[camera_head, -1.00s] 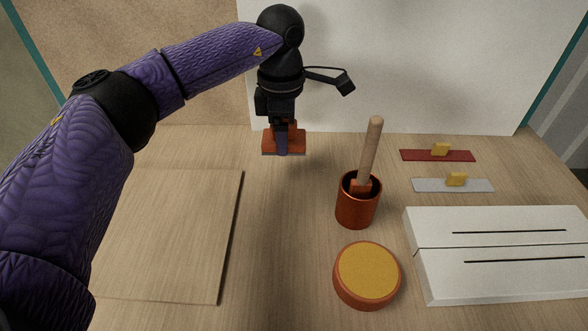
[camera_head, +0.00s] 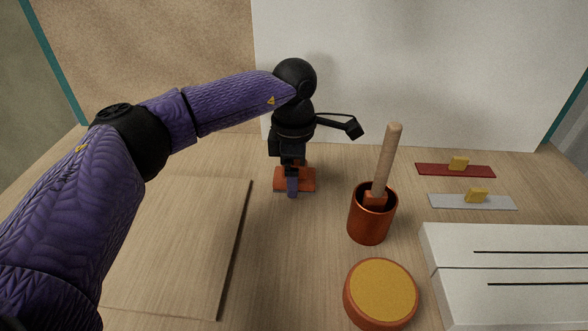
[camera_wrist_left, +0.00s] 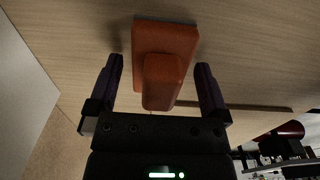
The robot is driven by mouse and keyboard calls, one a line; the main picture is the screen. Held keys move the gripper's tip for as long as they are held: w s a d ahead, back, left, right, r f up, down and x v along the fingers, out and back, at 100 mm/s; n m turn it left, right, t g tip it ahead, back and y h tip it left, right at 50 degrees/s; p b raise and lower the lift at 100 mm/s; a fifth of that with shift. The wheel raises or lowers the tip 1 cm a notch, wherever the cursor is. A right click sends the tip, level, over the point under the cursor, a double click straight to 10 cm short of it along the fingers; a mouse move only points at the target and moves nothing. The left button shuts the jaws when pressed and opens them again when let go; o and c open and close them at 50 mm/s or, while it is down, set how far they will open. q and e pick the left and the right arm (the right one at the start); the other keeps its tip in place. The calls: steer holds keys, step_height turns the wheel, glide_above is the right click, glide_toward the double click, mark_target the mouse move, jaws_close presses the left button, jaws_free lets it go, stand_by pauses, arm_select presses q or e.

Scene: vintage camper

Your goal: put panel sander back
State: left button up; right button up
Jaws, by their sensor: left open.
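The panel sander (camera_head: 308,182), an orange-red block with a raised handle, appears to rest on the wooden worktop near the back, right of the flat board. In the left wrist view the sander (camera_wrist_left: 165,40) shows with its handle between my open fingers, a gap on each side. My left gripper (camera_head: 292,184) points down over it, open, and hides part of it in the head view; the left gripper also shows in the wrist view (camera_wrist_left: 160,68). My right gripper is not in view.
A copper cup (camera_head: 369,222) with a wooden-handled tool stands to the right. A round yellow-topped pad (camera_head: 381,289) sits in front of it. Red (camera_head: 440,170) and grey (camera_head: 455,202) strips and a white slotted block (camera_head: 460,245) lie further right. A flat board (camera_head: 180,245) lies left.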

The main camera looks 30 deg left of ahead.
arm_select(q)
step_height(320, 180, up, 12)
steer(key=p, duration=0.5)
steer(key=shift+r, duration=0.1)
